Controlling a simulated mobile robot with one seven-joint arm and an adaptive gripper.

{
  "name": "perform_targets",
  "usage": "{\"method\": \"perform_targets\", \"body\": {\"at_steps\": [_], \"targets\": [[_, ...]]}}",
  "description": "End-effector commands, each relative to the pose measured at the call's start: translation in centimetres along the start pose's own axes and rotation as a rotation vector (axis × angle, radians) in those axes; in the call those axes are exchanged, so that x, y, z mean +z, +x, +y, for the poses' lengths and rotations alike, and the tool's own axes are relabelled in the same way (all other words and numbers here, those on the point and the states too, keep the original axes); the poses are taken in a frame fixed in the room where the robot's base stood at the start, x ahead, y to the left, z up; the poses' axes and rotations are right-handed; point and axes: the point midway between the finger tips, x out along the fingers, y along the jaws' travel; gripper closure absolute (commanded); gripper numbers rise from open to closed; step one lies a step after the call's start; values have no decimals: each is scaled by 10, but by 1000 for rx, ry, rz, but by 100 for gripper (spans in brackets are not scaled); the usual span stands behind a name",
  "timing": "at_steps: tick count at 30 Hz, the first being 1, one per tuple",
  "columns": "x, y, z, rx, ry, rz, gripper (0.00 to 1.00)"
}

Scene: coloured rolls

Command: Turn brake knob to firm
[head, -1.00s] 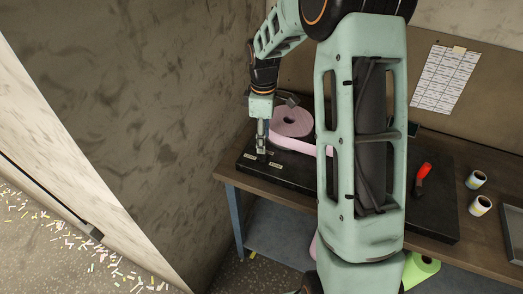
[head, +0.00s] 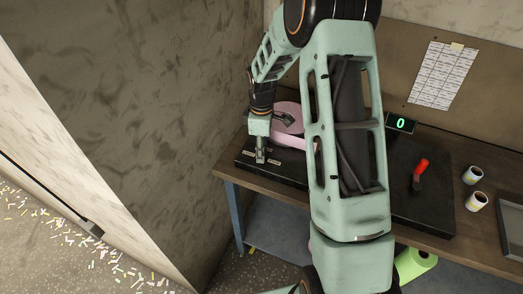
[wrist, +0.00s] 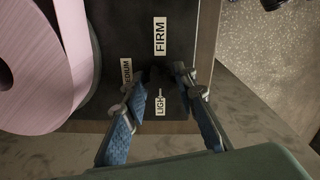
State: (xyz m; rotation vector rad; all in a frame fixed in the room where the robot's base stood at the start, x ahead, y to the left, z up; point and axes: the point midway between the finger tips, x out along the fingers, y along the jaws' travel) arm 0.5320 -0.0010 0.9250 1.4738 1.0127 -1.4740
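The brake knob (wrist: 158,76) is a small dark shape on the black base plate, hard to make out against it. A FIRM label (wrist: 160,36), a partly covered MEDIUM label (wrist: 126,73) and a LIGHT label (wrist: 159,104) surround it in the wrist view. My gripper (wrist: 158,90) points down over the knob, its blue-padded fingers apart on either side; contact cannot be told. In the head view my gripper (head: 261,158) is low at the plate's left end and hides the knob. The knob's pointing direction is unclear.
A pink roll (head: 287,110) stands close beside my gripper. The black plate (head: 425,212) lies on a wooden bench. A red-handled tool (head: 421,167), two small rolls (head: 473,175) and a display reading 0 (head: 400,123) are farther right. A wall is at left.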

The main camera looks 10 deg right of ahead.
Motion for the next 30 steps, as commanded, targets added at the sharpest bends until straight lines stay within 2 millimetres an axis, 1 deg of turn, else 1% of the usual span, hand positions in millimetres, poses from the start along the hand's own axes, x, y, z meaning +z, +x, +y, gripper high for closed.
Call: {"method": "perform_targets", "body": {"at_steps": [1, 5, 6, 11, 17, 23, 30], "targets": [[0, 0, 0, 0, 0, 0, 83], [0, 0, 0, 0, 0, 0, 97], [0, 0, 0, 0, 0, 0, 98], [0, 0, 0, 0, 10, 0, 98], [0, 1, 0, 1, 73, 0, 98], [0, 2, 0, 2, 209, 0, 99], [0, 2, 0, 2, 432, 1, 99]]}}
